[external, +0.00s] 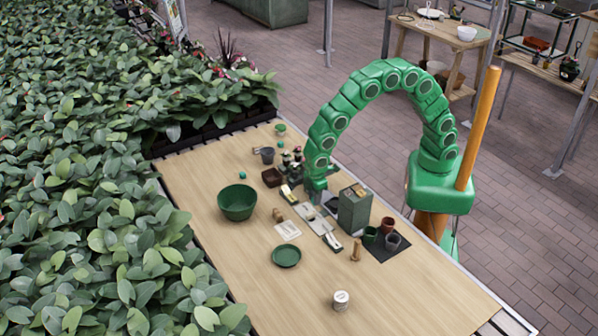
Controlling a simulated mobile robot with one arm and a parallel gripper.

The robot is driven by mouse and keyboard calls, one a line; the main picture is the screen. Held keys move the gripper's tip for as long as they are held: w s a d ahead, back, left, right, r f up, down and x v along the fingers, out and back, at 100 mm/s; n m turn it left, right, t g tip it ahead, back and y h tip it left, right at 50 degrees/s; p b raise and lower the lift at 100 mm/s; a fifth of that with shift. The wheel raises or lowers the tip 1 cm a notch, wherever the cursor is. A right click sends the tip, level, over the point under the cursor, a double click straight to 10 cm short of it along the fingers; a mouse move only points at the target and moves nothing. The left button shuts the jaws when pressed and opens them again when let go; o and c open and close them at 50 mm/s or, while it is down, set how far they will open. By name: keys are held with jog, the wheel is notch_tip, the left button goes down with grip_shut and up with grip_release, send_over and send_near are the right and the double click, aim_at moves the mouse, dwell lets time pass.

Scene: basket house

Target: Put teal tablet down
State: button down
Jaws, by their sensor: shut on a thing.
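My gripper (315,196) is at the end of the green arm, low over the middle of the table, just left of a dark green box. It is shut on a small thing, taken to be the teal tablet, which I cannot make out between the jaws. A small teal piece (242,175) lies apart on the table, behind the green bowl; at this size I cannot tell exactly what it is.
A green bowl (237,203) and green plate (286,256) stand to the left. The dark green box (354,211) is close beside my gripper. Small pots (388,226) stand on a dark mat. A white tin (340,300) stands at the front. The table's front (400,305) is clear.

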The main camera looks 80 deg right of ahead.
jog(key=shift+w+a+f, duration=0.55)
jog(key=shift+w+f, duration=0.35)
jog(key=shift+f, duration=0.2)
jog(key=shift+w+a+f, duration=0.6)
jog(key=shift+w+f, duration=0.25)
jog(key=shift+f, duration=0.25)
jog(key=shift+w+a+f, duration=0.55)
jog(key=shift+w+f, duration=0.35)
jog(key=shift+f, duration=1.7)
jog(key=c, duration=0.9)
grip_release()
jog(key=shift+f, duration=0.1)
notch_tip(320, 180, up, 12)
jog(key=shift+r, duration=0.2)
